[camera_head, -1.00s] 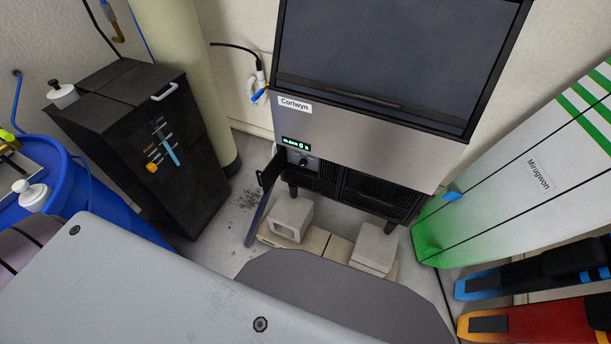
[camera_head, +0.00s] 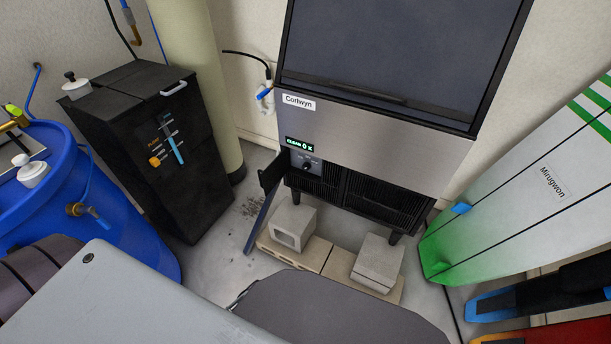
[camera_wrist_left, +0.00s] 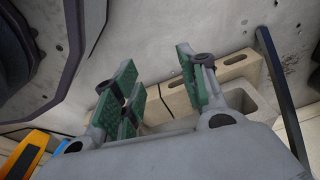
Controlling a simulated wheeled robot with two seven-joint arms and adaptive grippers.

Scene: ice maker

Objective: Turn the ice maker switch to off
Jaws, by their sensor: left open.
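The ice maker (camera_head: 375,140) stands at the back centre in the head view, with a dark upper door and a steel lower panel labelled Corlwyn. Its small lit display (camera_head: 299,145) reads CLEAN and other small characters. A dark round switch knob (camera_head: 306,164) sits just below the display; its exact setting is too small to read. My left gripper (camera_wrist_left: 160,85) is open and empty in the left wrist view, above the floor and blocks. Neither gripper shows in the head view.
Concrete blocks (camera_head: 378,262) stand on tan slabs (camera_head: 328,256) below the ice maker. A black cabinet (camera_head: 165,165) and blue barrel (camera_head: 110,215) are at left. A white-green board (camera_head: 500,205) leans at right. Some floor is clear between cabinet and open panel door.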

